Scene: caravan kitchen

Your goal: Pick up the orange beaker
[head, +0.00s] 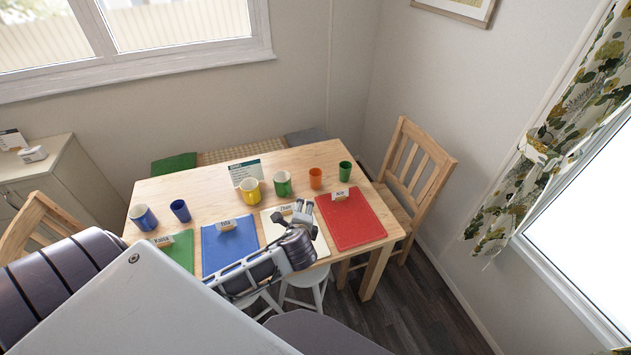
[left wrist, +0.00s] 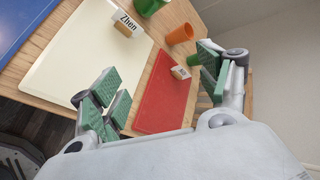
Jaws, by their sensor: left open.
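The orange beaker (head: 315,178) stands on the wooden table near its far right part, between a green mug (head: 282,184) and a green beaker (head: 345,171). In the left wrist view the orange beaker (left wrist: 180,34) shows near the top, beyond the fingers. My left gripper (head: 302,208) is open and empty above the cream mat, on the near side of the beaker and apart from it. In the left wrist view the fingers of my left gripper (left wrist: 160,85) are spread wide. My right gripper is not in view.
A yellow mug (head: 250,191), a blue mug (head: 143,218) and a blue beaker (head: 180,210) also stand on the table (head: 213,182). A red mat (head: 352,222) and a cream mat (left wrist: 85,55) lie near the gripper, with small name cards. A chair (head: 418,165) stands at the right.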

